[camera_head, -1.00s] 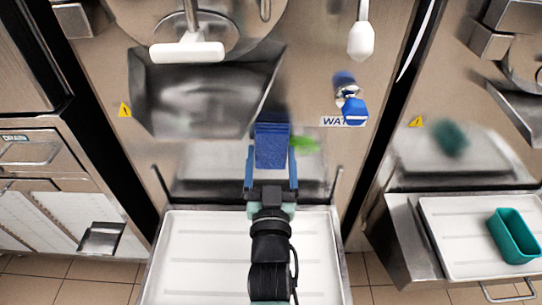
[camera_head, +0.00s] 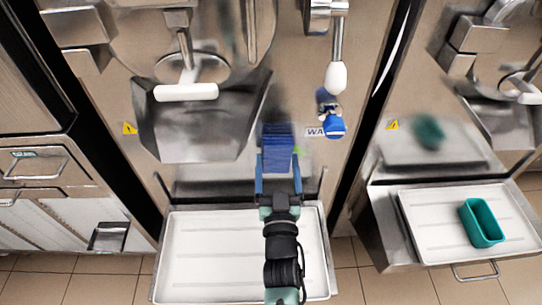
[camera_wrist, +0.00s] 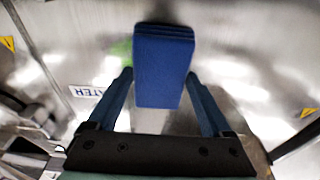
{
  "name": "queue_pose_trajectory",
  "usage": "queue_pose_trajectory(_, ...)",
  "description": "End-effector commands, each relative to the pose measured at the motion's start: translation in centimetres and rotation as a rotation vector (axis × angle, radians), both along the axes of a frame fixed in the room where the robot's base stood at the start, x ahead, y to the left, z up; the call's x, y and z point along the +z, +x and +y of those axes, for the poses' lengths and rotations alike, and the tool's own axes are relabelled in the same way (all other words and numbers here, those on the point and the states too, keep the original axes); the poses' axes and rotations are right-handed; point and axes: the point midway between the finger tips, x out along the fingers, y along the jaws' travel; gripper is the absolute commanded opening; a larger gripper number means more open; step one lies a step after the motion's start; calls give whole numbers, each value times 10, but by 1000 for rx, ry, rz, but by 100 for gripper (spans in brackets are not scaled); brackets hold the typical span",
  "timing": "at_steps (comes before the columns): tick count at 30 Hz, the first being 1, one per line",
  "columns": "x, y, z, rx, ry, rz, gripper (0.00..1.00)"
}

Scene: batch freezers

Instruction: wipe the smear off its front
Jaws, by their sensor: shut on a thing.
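My gripper (camera_head: 278,174) is shut on a blue folded cloth or sponge (camera_head: 277,146), held up against or close to the steel front of the middle machine (camera_head: 225,180). In the wrist view the blue pad (camera_wrist: 163,70) stands between the two blue fingers of my gripper (camera_wrist: 158,88). A green smear (camera_head: 298,151) on the front shows only as a small bit at the pad's right edge. In the wrist view the smear (camera_wrist: 122,49) shows at the pad's left, partly hidden behind it. I cannot tell whether the pad touches the steel.
A blue-capped tap (camera_head: 330,124) and a WATER label (camera_head: 315,132) are just right of the pad. A steel chute (camera_head: 195,130) is on the left. A white tray (camera_head: 190,255) lies below. A teal container (camera_head: 482,222) stands on the right machine's tray.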

Motion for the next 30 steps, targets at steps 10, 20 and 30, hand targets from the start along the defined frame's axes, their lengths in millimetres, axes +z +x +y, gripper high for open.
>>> queue_pose_trajectory(10,3,0,-11,3,0,1,39)
queue_pose_trajectory(20,1,2,-37,3,2,1,39)
queue_pose_trajectory(30,3,2,-57,-1,1,0,40)
